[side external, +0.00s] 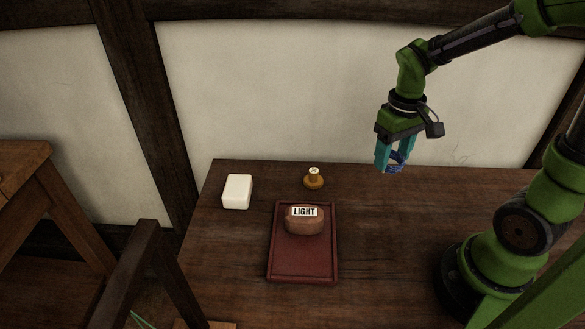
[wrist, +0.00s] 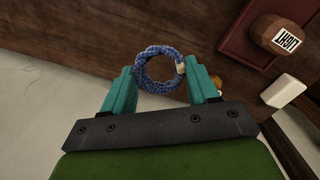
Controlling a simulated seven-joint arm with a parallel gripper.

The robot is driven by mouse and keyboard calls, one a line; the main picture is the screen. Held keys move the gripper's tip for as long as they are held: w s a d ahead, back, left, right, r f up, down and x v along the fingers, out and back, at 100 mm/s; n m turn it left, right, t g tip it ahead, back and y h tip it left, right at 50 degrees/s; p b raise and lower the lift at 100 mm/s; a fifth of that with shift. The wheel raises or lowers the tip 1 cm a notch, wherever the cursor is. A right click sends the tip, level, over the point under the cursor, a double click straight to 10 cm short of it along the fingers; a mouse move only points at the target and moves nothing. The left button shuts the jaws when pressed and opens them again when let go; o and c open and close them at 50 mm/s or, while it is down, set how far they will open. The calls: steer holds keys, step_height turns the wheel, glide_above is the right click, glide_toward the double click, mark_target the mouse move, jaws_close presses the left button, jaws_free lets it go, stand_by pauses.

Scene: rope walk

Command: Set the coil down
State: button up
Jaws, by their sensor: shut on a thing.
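A blue rope coil (wrist: 141,81) with a pale binding on one side is held between the two teal fingers of my gripper (wrist: 160,84) in the wrist view. In the side external view my gripper (side external: 390,160) hangs above the back right part of the table, and the blue coil (side external: 398,161) shows at its fingertips, partly hidden by the fingers. The coil is in the air, apart from the tabletop (side external: 380,240).
A red tray (side external: 303,268) holds a brown rounded block (side external: 305,226) labelled LIGHT. A white block (side external: 237,191) lies to the left. The tabletop right of the tray is clear.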

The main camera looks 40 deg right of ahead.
step_height(320, 180, down, 11)
stand_by(0.5)
steer(key=o, duration=1.1)
steer(key=shift+f, duration=0.1)
steer(key=shift+c, duration=0.2)
step_height(320, 180, up, 12)
steer(key=shift+a+r, duration=0.15)
steer(key=shift+r, duration=0.05)
steer(key=s+a+r+m+t+y, duration=0.1)
steer(key=s+a+r+t+y, duration=0.1)
steer(key=a+r+t, duration=0.5)
step_height(320, 180, up, 4)
steer(key=shift+s+a+f, duration=0.1)
steer(key=shift+s+a, duration=0.25)
steer(key=shift+s, duration=0.45)
